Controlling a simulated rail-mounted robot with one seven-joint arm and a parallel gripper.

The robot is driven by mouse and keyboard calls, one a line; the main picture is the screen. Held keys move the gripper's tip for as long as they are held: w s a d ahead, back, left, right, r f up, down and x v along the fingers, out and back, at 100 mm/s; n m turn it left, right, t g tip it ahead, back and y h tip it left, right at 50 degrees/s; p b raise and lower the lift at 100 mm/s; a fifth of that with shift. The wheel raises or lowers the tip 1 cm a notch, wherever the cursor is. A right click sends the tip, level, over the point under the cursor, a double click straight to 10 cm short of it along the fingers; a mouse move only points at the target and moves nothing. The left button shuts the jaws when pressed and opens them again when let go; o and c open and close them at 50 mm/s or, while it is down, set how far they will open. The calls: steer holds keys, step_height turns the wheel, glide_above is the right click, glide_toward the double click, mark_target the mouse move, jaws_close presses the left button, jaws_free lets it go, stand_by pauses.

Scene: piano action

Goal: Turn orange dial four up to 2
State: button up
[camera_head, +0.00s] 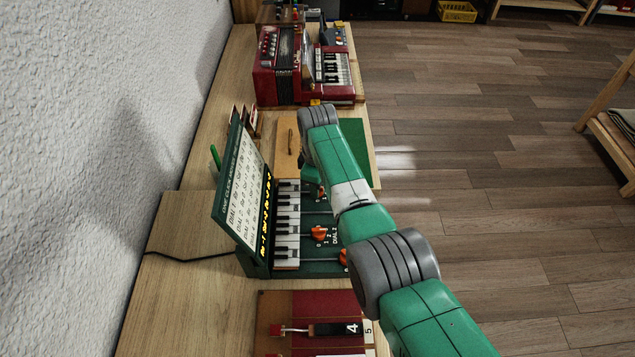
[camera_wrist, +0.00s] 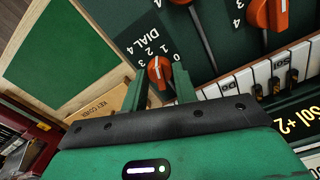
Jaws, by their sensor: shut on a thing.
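Orange dial four (camera_wrist: 160,72) shows in the wrist view on a dark green panel, next to the white lettering DIAL 4 (camera_wrist: 141,41) and its scale numbers. The dial's white mark points upward in the picture, close to the 1. My gripper (camera_wrist: 160,84) has its two green fingers on either side of the dial and is shut on it. The finger contact is partly hidden by the gripper's body. In the head view my arm covers the gripper and dial four.
Other orange dials (camera_head: 319,233) with levers sit along the same panel. A row of piano keys (camera_head: 287,222) runs beside them, with an upright green instruction board (camera_head: 243,185) behind. A red accordion-like instrument (camera_head: 275,65) stands at the far end. A wooden key cover (camera_head: 287,150) lies near my wrist.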

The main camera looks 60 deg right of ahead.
steer(key=shift+n, duration=1.9)
steer(key=o, duration=0.7)
step_height(320, 180, up, 8)
steer(key=p, duration=0.2)
steer(key=shift+p, duration=0.4)
steer(key=shift+f, duration=0.1)
